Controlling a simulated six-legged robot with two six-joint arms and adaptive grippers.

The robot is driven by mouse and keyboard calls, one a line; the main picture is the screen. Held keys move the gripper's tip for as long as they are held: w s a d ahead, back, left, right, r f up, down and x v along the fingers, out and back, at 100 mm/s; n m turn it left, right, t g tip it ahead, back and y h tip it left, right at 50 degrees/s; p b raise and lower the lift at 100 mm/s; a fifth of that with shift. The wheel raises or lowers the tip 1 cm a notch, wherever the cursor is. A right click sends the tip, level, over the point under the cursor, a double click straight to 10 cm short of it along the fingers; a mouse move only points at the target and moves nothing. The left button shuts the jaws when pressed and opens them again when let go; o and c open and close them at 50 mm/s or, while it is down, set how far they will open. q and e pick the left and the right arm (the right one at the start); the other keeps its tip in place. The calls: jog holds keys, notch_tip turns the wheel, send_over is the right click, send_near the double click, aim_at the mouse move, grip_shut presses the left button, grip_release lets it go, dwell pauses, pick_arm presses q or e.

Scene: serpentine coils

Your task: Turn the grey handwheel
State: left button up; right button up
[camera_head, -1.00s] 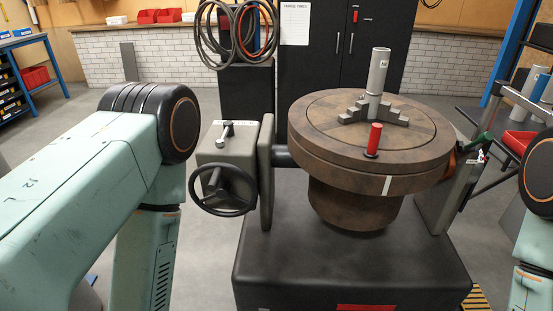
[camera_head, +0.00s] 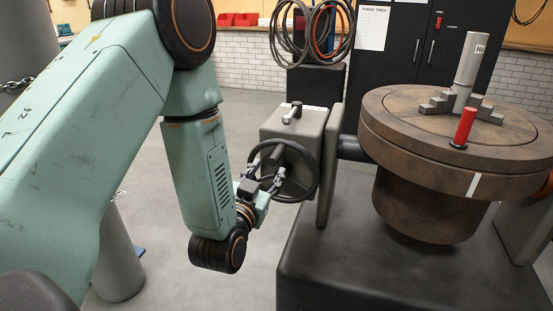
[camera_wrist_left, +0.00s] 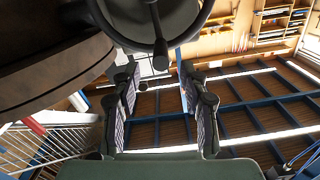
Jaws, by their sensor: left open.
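The handwheel (camera_head: 317,172) is a dark grey ring with spokes on the side of a grey gearbox (camera_head: 291,127). In the head view my left gripper (camera_head: 266,177) is open at the wheel's lower left, its fingers overlapping the near rim. In the left wrist view the wheel rim (camera_wrist_left: 187,38) and a small dark handle or knob cross the top, beyond my open left fingertips (camera_wrist_left: 160,72). Nothing shows clamped between the fingers. Whether they touch the rim, I cannot tell. My right gripper is not in view.
A large brown round table (camera_head: 420,135) stands right of the gearbox on a dark base (camera_head: 400,275), carrying a grey tube (camera_head: 472,60) and a red peg (camera_head: 464,128). A grey upright plate (camera_head: 328,165) stands just right of the wheel.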

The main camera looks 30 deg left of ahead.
aim_at(276, 152)
pick_arm(q)
jog(key=shift+w+r, duration=0.15)
jog(key=shift+r, duration=0.1)
jog(key=shift+w+a+b, duration=0.2)
jog(key=shift+w+a, duration=0.05)
jog(key=shift+w, duration=1)
jog(key=shift+w+a+b, duration=0.2)
jog(key=shift+w+b, duration=0.05)
jog(key=shift+w, duration=0.95)
jog(key=shift+w+a+b, duration=0.2)
jog(key=shift+w+a, duration=0.05)
jog(key=shift+w, duration=1)
jog(key=shift+f, duration=0.1)
grip_shut()
